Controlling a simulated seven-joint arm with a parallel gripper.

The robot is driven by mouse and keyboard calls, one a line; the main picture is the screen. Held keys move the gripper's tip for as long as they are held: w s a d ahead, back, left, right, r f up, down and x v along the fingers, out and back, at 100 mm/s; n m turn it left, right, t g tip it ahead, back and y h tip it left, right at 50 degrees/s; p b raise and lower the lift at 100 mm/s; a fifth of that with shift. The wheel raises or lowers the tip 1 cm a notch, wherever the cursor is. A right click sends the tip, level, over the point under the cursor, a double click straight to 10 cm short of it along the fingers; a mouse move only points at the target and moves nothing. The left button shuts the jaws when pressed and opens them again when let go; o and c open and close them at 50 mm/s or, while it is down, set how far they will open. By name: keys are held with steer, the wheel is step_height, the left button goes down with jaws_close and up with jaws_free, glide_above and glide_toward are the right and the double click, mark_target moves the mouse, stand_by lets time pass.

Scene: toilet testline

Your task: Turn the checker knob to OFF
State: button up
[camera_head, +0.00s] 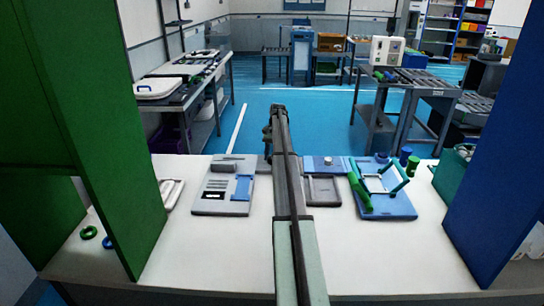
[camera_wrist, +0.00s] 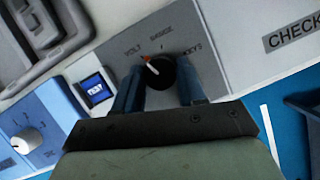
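The pointer aims to the upper left, near printed lettering. A dark label starting "CHECK" (camera_wrist: 295,37) is on the same panel, to the right. My gripper (camera_wrist: 161,80) has one blue-grey finger on each side of the knob, very close to it. I cannot tell whether the fingers press on it. In the head view my arm hides the knob and most of the gripper.
A blue button (camera_wrist: 96,89) and a blue unit with a white knob (camera_wrist: 28,138) lie left in the wrist view. In the head view, a grey device (camera_head: 222,190) and a blue fixture with green handles (camera_head: 390,205) flank my arm. Green and blue walls border the white table (camera_head: 205,260).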

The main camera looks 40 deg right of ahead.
steer(key=o, duration=0.4)
steer(key=shift+r, duration=0.15)
steer(key=shift+w+d+r, duration=0.1)
steer(key=shift+r, duration=0.1)
steer(key=shift+w+d+r, duration=0.2)
steer(key=shift+d+r, duration=0.2)
steer(key=shift+r, duration=0.2)
steer(key=shift+w+d+r, duration=0.2)
steer(key=shift+d+r, duration=0.2)
steer(key=shift+r, duration=0.15)
steer(key=w+d, duration=0.1)
steer(key=d, duration=0.2)
steer(key=w+d, duration=0.2)
steer(key=d, duration=0.1)
steer(key=w+d, duration=0.2)
steer(key=d, duration=0.2)
steer(key=shift+f, duration=0.1)
steer(key=shift+a, duration=0.1)
